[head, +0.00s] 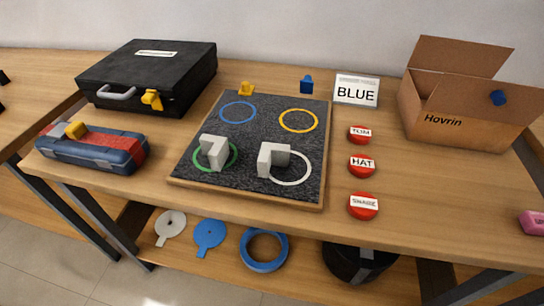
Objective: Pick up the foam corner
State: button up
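Two pale grey L-shaped blocks that look like foam corners stand on a dark speckled board (252,140) with a wooden rim. One foam corner (213,150) stands over the green ring (234,155) at the board's left front. The other foam corner (272,157) stands at the left side of the white ring (297,180) at the right front. The frame does not show which of the two the task means. Both stand free, with nothing touching them from above. My gripper is not in view.
A black case (150,75) and a blue-red pouch (95,149) lie left of the board. Small yellow (246,88) and blue (306,84) pieces sit at the board's back edge.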

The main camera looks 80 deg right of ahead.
aim_at(216, 148)
jog(key=k+l, duration=0.1)
jog(key=k, duration=0.9)
